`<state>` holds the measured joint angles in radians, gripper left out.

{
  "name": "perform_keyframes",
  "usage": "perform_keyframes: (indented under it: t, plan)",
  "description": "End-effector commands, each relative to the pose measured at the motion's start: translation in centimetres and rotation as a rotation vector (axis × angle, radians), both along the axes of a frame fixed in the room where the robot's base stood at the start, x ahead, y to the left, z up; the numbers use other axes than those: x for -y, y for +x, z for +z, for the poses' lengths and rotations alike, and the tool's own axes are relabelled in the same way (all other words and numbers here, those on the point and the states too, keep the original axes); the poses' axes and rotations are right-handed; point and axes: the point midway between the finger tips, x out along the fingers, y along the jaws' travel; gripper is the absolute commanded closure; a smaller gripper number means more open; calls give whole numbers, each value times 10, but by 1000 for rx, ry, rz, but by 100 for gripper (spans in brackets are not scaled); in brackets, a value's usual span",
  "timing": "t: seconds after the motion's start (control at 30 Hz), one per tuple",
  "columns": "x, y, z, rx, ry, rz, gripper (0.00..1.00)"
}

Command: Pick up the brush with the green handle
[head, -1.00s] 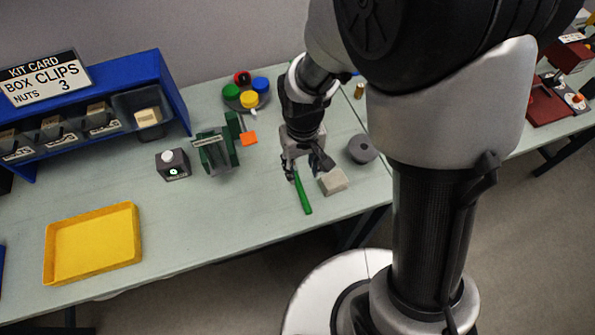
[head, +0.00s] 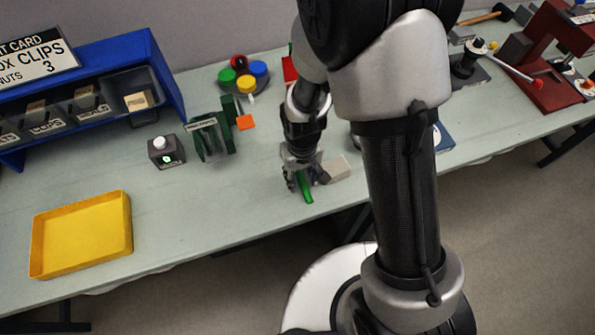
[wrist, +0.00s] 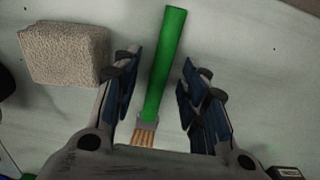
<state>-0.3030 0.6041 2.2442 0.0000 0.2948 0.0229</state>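The brush has a green handle (wrist: 164,66) and tan bristles (wrist: 146,134); it lies on the table. In the head view its handle (head: 306,190) shows just below my gripper (head: 302,180), and the rest is hidden by the gripper. In the wrist view my gripper (wrist: 160,84) is open, with its blue-padded fingers on either side of the handle. Gaps show between the handle and both fingers. I cannot tell how high the fingertips are above the table.
A beige block (head: 338,168) lies right beside the gripper; it is on the left in the wrist view (wrist: 66,53). A yellow tray (head: 82,235) stands at front left. A green stand (head: 212,138) and dark button box (head: 166,152) stand left. Table between tray and brush is clear.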

Motion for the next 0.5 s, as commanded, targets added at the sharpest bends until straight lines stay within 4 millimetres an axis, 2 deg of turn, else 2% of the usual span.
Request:
perform_keyframes:
  t: [0.13,0.5]
  plan:
    - [0,1,1,2,1,0,60]
    - [0,1,2,2,1,0,85]
